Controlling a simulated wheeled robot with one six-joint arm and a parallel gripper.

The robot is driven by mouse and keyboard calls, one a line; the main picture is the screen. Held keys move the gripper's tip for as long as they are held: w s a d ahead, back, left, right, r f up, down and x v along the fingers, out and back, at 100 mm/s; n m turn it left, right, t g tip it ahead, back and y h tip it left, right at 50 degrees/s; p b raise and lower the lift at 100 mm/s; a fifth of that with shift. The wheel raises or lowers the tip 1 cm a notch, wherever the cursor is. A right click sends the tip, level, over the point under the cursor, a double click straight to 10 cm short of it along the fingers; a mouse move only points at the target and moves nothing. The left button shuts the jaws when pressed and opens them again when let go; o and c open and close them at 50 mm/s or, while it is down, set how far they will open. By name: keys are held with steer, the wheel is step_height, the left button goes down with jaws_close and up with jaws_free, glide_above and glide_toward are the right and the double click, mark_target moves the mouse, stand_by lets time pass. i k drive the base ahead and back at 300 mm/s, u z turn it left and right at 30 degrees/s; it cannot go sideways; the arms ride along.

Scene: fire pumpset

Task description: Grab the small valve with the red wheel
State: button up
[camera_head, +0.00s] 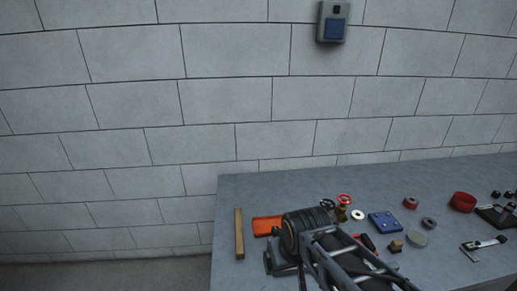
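The small valve with the red wheel (344,199) stands on the grey table, right of the dark round joint of my arm. Its red handwheel is on top and its brass-coloured body (341,214) shows below. A dark handwheel (327,203) sits just left of it, partly behind my arm. My arm reaches in from the bottom edge over the front of the table. Its fingers cannot be made out, and nothing is seen touching the valve.
The table (232,190) carries a wooden bar (239,233), an orange piece (266,226), a white ring (358,215), a blue block (385,222), red rings (411,203) and a caliper-like tool (484,245). A block wall stands behind. The table's back left is clear.

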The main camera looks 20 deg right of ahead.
mark_target(340, 210)
steer(key=u, duration=0.1)
steer(key=k, duration=1.05)
steer(key=z, duration=0.95)
steer(key=i, duration=1.15)
steer(key=u, duration=0.6)
